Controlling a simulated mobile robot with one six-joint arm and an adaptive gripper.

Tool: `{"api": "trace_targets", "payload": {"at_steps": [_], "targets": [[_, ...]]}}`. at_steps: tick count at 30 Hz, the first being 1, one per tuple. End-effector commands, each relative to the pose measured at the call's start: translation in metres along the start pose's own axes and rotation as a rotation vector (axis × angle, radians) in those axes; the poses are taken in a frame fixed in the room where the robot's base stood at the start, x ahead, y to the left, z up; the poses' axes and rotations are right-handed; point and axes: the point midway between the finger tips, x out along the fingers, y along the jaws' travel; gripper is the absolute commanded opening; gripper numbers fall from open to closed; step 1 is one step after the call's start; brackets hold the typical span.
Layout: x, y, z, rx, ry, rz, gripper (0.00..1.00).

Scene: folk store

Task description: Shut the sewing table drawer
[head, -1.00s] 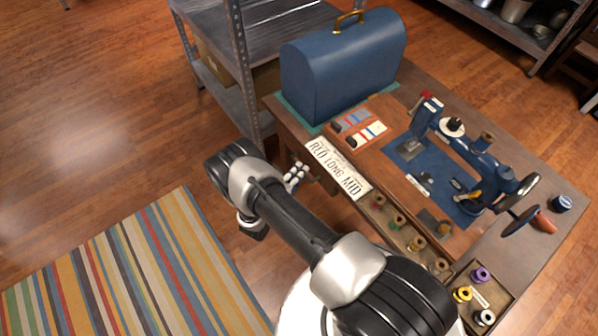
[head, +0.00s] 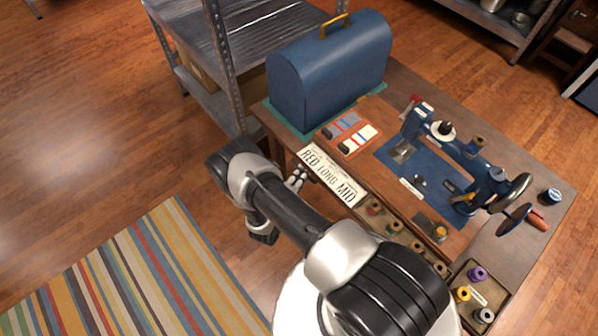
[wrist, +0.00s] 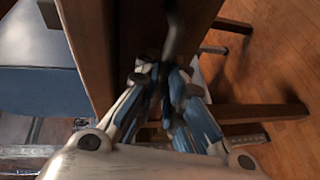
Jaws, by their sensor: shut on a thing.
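The sewing table (head: 505,235) is a brown wooden table on the right in the head view. My gripper (head: 297,180) is at its left front side, below the table top, partly behind my own arm. In the wrist view my fingers (wrist: 167,80) are shut around a dark, blurred handle (wrist: 173,35) beside an upright wooden panel (wrist: 95,45).
A metal shelf (head: 225,85) stands behind. Open floor and a striped rug (head: 150,275) lie left.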

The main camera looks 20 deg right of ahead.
Motion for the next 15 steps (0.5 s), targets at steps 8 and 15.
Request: {"api": "trace_targets", "payload": {"at_steps": [8, 15], "targets": [[0.0015, 0.0018, 0.0010, 0.004, -0.006, 0.004, 0.26], [0.0010, 0.0013, 0.0008, 0.002, -0.005, 0.003, 0.30]]}}
